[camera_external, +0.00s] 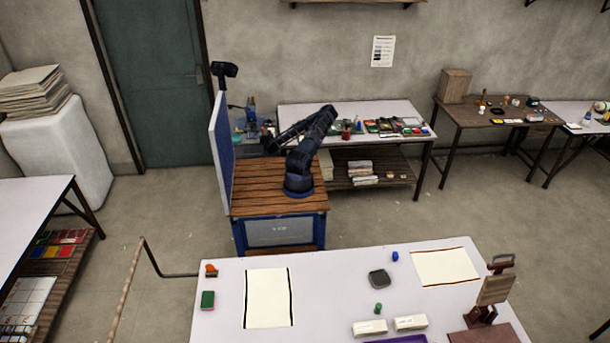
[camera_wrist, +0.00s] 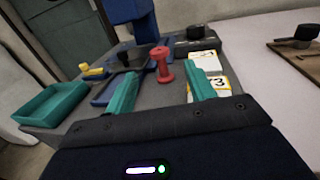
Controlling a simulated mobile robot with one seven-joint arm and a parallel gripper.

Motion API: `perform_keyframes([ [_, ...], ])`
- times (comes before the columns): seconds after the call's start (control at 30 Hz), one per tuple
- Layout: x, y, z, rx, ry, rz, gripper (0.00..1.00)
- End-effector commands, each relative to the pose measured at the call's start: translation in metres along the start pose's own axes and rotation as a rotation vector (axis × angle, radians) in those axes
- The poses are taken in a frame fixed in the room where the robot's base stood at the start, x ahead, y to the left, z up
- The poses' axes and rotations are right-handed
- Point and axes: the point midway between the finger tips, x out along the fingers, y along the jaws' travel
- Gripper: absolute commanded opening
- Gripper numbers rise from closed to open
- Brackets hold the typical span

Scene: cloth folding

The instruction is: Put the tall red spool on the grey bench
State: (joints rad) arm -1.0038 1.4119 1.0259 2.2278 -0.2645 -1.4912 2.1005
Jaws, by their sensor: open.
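The red spool (camera_wrist: 162,64) stands upright on a dark grey surface in the wrist view, with wide flanges at top and bottom and a narrow waist. My gripper (camera_wrist: 161,78) is open, its two green fingers apart on either side of the spool's line in the picture. The spool appears just beyond the fingertips, and I cannot tell whether it touches them. Which surface is the grey bench is unclear.
Around the spool are a green tray (camera_wrist: 52,103), a blue upright device (camera_wrist: 132,22), a black round object (camera_wrist: 195,32) and numbered cards (camera_wrist: 205,62). A blue panel (camera_external: 222,150) stands left of my arm. The front table (camera_external: 335,290) has free room between its objects.

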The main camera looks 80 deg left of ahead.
Motion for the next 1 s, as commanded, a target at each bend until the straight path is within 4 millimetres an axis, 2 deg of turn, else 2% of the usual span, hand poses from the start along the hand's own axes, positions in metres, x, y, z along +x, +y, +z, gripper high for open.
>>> perform_keyframes([
  [0.1, 0.018, 0.001, 0.001, -0.003, -0.003, 0.001, 0.54],
  [0.43, 0.043, 0.001, 0.002, -0.004, -0.001, 0.001, 0.54],
  [0.7, 0.078, 0.001, 0.004, -0.004, -0.002, 0.0, 0.54],
  [0.83, 0.087, 0.001, 0.004, -0.002, -0.001, 0.001, 0.54],
  [1.0, 0.088, 0.001, 0.004, -0.001, -0.001, 0.001, 0.54],
])
